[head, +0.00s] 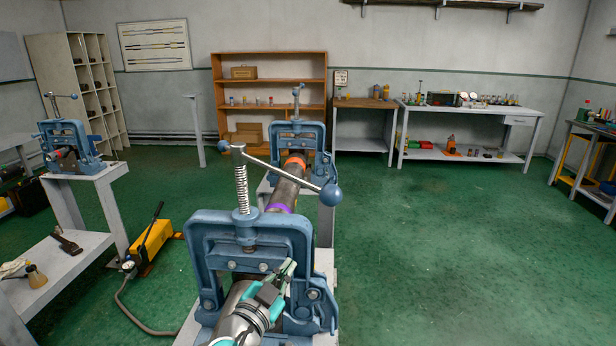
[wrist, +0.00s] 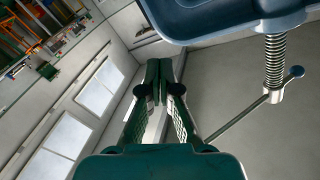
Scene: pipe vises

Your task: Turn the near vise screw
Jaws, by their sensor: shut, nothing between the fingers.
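The near vise (head: 250,232) is a blue steel frame in the front middle of the head view. Its threaded screw (head: 242,190) stands upright from the top. A slanted handle bar (head: 280,170) crosses the screw head, with a blue ball at each end. In the wrist view the screw (wrist: 275,60) and its handle bar (wrist: 240,118) show at the right. My gripper (head: 288,270) is in front of the vise frame, low and right of the screw. In the wrist view my gripper (wrist: 158,68) has its fingertips together and empty, apart from the handle.
A dark pipe (head: 285,190) with purple and orange bands runs back to a second blue vise (head: 298,130). Another vise (head: 68,140) stands on a left bench. A yellow pump (head: 150,240) with a hose lies on the floor. The right floor is clear.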

